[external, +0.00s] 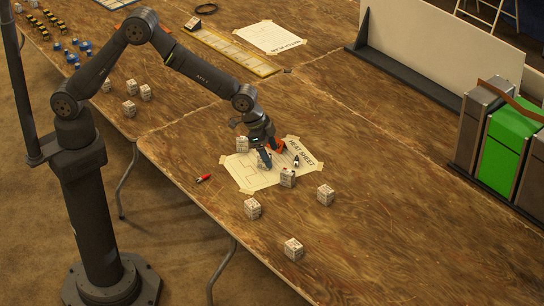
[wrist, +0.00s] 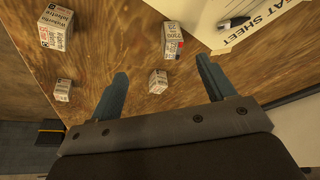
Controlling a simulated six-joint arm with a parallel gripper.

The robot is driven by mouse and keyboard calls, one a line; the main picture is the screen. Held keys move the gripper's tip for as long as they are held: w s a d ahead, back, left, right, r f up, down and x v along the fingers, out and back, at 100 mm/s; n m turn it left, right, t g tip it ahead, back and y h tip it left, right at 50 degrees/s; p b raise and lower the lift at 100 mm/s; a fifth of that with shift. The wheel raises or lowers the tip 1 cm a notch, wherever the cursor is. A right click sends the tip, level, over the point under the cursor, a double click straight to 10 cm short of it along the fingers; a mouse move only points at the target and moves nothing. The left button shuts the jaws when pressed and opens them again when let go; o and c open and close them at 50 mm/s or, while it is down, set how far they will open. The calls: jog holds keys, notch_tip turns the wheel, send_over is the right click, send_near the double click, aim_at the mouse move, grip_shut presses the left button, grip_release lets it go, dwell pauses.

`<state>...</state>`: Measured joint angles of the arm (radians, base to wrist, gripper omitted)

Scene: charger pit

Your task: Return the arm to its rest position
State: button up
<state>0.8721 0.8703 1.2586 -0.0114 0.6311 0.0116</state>
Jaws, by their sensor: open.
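My gripper (external: 266,158) hangs over the paper marked "HEAT SHEET" (external: 252,178) on the wooden table. In the wrist view my gripper (wrist: 162,84) has its two fingers apart with nothing between them. Part of the sheet (wrist: 262,14) also shows there at the upper right, with a dark and white object (wrist: 234,23) on it. My arm is stretched out from its base at the left over the table.
Small printed boxes stand near the sheet, including one at its front edge (external: 288,178) and others in front (external: 252,208), (external: 293,249). A red marker (external: 203,178) lies left of the sheet. Grey and green cases (external: 508,150) stand at the right.

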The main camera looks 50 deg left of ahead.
jog(key=s+a+m+g+h, duration=0.1)
jog(key=s+a+m, duration=0.15)
jog(key=s, duration=0.85)
jog(key=s+a+m+g, duration=0.15)
jog(key=s+m, duration=0.25)
jog(key=s, duration=0.7)
jog(key=w+a+f, duration=0.1)
jog(key=w+f, duration=0.3)
jog(key=w, duration=0.3)
jog(key=shift+f, duration=0.2)
jog(key=shift+o, duration=0.5)
jog(key=shift+m, duration=0.25)
